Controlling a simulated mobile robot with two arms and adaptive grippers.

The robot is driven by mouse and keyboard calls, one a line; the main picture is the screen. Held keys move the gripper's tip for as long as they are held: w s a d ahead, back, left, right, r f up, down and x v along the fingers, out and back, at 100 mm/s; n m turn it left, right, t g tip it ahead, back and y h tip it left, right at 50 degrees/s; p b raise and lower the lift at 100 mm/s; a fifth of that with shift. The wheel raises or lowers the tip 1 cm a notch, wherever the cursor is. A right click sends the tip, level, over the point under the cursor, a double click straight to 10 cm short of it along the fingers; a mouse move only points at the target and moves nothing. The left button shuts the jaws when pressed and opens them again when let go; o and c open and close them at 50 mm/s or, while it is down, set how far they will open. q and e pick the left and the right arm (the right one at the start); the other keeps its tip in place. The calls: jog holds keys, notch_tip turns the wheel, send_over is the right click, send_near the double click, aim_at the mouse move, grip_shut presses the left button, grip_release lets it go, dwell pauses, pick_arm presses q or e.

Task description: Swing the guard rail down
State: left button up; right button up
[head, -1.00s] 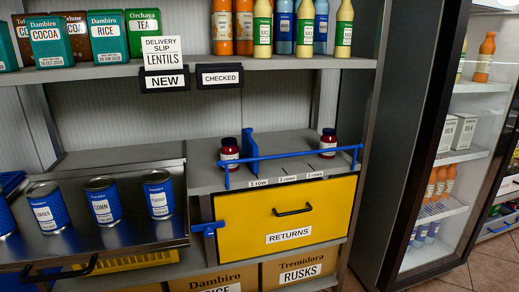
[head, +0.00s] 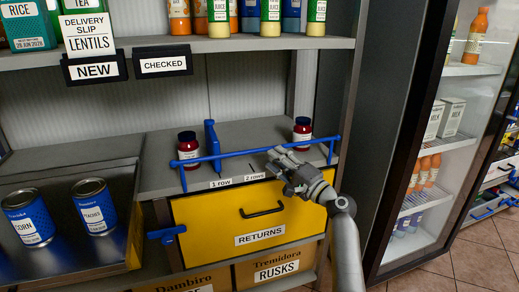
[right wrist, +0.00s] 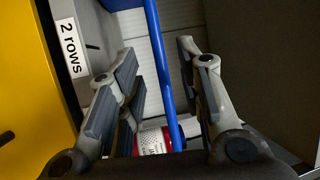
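The blue guard rail (head: 240,156) runs raised along the front edge of the middle shelf, above the yellow RETURNS drawer (head: 200,215). My right gripper (head: 276,160) is at the right half of the rail, in front of the shelf. In the right wrist view the right gripper (right wrist: 155,75) is open, and the blue rail (right wrist: 158,45) passes between its two fingers, with gaps visible on both sides. A red-and-white jar (right wrist: 152,141) shows beyond the fingers. My left gripper is not in view.
Two dark red jars, left (head: 188,149) and right (head: 302,133), stand behind the rail, with a blue divider (head: 212,143) between them. A blue lever (head: 165,234) sticks out at the drawer's left. Blue cans (head: 95,206) stand on the left. A fridge (head: 430,150) is at right.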

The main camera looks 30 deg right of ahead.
aim_at(264, 150)
jog(key=x, duration=0.6)
jog(key=shift+w+f, duration=0.15)
jog(key=shift+w, duration=0.05)
grip_shut()
